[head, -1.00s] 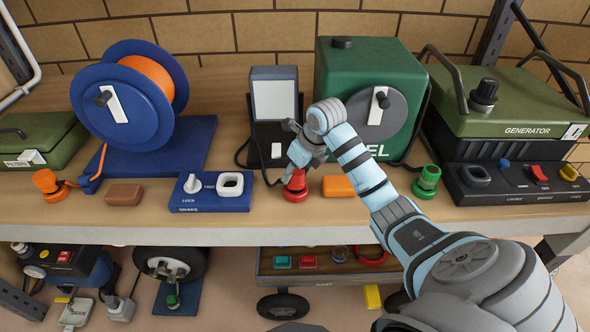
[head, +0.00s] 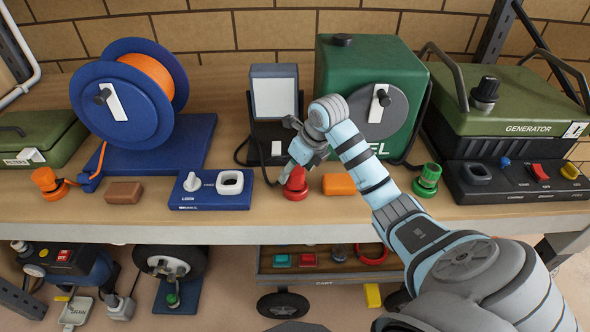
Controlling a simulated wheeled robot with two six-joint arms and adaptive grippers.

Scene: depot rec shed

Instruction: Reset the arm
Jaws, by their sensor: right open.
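My right arm reaches in from the lower right. Its gripper (head: 291,176) is open and points down at the red knob-like plug (head: 295,189) on the bench, in front of the black stand with a pale panel (head: 274,98). The fingers are at the top of the red plug; I cannot tell whether they touch it. My left gripper is not in view. No thing labelled as an arm of the place shows clearly.
The wooden bench (head: 275,215) holds a blue reel with orange hose (head: 115,90), a blue switch box (head: 211,202), a brown block (head: 124,192), an orange block (head: 338,185), a green tank (head: 352,65), a green plug (head: 427,180) and a generator (head: 520,105). A cart (head: 320,279) stands below.

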